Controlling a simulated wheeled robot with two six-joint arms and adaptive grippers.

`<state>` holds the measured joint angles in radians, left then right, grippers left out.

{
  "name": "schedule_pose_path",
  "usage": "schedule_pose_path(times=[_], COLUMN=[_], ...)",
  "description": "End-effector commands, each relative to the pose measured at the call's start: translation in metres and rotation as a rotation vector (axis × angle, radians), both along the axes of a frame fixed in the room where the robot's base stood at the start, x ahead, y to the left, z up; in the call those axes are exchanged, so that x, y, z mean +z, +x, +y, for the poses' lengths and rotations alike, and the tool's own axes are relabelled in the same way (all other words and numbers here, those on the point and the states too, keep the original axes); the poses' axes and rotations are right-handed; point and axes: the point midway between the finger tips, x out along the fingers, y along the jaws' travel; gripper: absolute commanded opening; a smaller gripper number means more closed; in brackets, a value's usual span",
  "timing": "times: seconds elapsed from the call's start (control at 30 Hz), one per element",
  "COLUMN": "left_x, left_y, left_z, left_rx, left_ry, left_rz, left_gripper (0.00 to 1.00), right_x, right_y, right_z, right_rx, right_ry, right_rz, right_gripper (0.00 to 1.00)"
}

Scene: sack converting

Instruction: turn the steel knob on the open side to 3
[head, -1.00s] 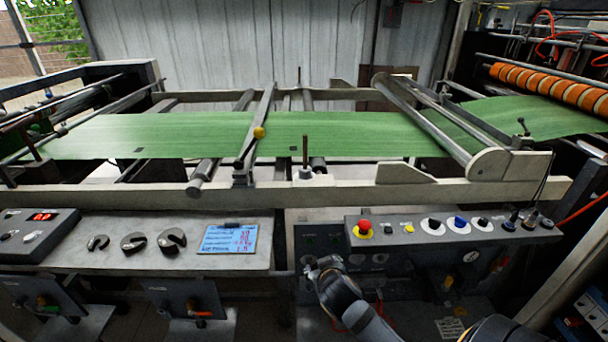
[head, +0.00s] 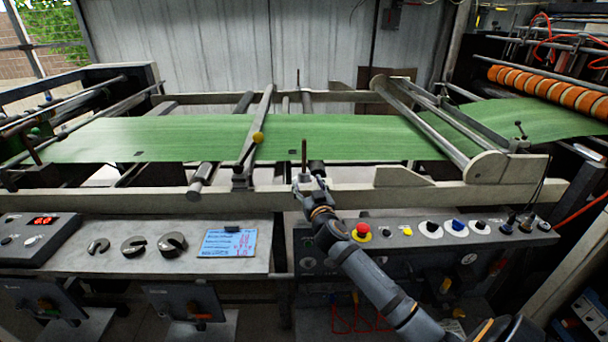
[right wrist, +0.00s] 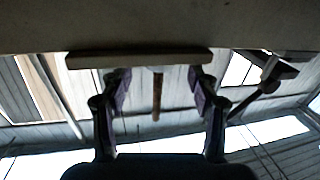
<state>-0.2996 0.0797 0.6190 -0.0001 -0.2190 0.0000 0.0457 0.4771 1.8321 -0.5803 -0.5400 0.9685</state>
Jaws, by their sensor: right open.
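An upright rod (head: 304,152) stands on the near rail of the frame, beside the green web (head: 370,137). In the earlier head frame a small round steel piece shows at its base; now my right gripper (head: 311,181) covers that spot. The right gripper is open, its fingers pointing up and away at the rail. In the right wrist view the rod (right wrist: 157,98) shows between the two spread fingers; I cannot tell whether they touch anything. No scale or number is readable on it. My left gripper is out of view.
The near rail (head: 400,197) runs across behind the gripper. A control box with a red button (head: 362,230) and several knobs stands right of my arm. A grey shelf (head: 75,262) with slotted weights (head: 172,243) and a blue card (head: 228,243) is to the left.

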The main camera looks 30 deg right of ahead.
Motion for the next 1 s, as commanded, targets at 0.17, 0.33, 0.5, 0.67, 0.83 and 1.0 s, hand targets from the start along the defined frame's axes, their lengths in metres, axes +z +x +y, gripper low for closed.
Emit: schedule_pose_path(times=[0.17,0.33,0.5,0.67,0.83,1.0], left_x=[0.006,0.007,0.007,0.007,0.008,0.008], left_y=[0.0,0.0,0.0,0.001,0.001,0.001], left_z=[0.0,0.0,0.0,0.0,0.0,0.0], left_rx=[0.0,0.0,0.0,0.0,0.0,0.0], left_ry=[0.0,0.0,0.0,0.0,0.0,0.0], left_rz=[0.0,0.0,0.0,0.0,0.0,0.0], left_gripper=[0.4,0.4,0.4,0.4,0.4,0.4], right_x=[0.002,0.001,0.0,0.0,0.0,0.0], right_y=[0.034,0.051,0.054,0.054,0.054,0.054], right_z=[-0.012,-0.018,-0.019,-0.019,-0.019,-0.019], right_rx=[-0.001,0.001,0.001,0.001,0.001,0.001], right_ry=[0.002,-0.001,-0.001,-0.001,-0.001,0.0], right_rz=[-0.001,0.001,0.003,0.003,0.003,0.002], right_gripper=[0.61,0.61,0.61,0.58,0.35,0.12])
